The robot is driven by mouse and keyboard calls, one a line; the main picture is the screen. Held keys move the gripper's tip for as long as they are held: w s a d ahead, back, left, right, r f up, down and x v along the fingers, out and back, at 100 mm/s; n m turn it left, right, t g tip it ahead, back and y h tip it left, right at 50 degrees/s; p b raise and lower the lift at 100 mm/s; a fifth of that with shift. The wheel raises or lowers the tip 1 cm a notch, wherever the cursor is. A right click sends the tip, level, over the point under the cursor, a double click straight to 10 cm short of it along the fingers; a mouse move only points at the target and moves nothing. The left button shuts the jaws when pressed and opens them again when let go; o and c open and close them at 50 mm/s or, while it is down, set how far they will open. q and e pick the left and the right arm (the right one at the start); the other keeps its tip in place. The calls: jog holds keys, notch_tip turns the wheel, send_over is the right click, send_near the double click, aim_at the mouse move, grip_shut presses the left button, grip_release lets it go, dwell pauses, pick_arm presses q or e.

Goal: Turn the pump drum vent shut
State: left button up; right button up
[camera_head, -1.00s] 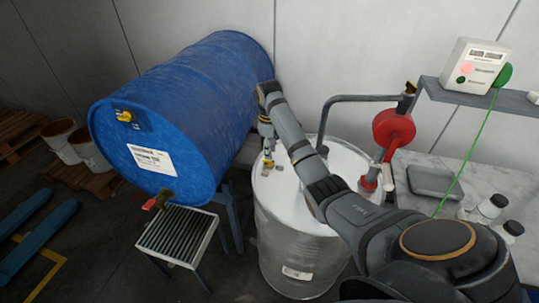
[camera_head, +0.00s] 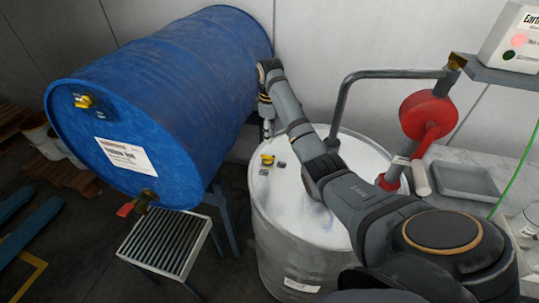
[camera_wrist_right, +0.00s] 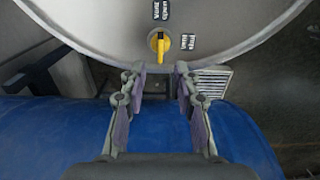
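The pump drum (camera_head: 268,215) is a pale drum with a white top, standing upright. Its vent is a small yellow handle (camera_head: 267,160) on the drum top. In the right wrist view the vent (camera_wrist_right: 160,46) lies in line with the handle's long side running up and down the picture; a "vent open" label is above it and a "vent shut" label to its right. My right gripper (camera_head: 267,132) is above and behind the vent, apart from it. In the right wrist view its fingers (camera_wrist_right: 160,74) are spread with nothing between them. My left gripper is not in view.
A blue drum (camera_head: 170,95) lies on a stand to the left, with a red-handled tap (camera_head: 133,206) over a grated stand (camera_head: 165,243). A red hand pump (camera_head: 428,117) with a grey pipe rises from the pump drum's right side. A grey tray (camera_head: 466,181) lies on the right bench.

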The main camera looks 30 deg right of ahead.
aim_at(269, 156)
notch_tip(269, 156, down, 7)
jog(key=b, duration=0.6)
jog(key=shift+f, duration=0.2)
jog(key=shift+f+p, duration=0.4)
jog(key=shift+f, duration=0.45)
jog(key=shift+a+f, duration=0.1)
jog(key=shift+f, duration=0.05)
grip_shut()
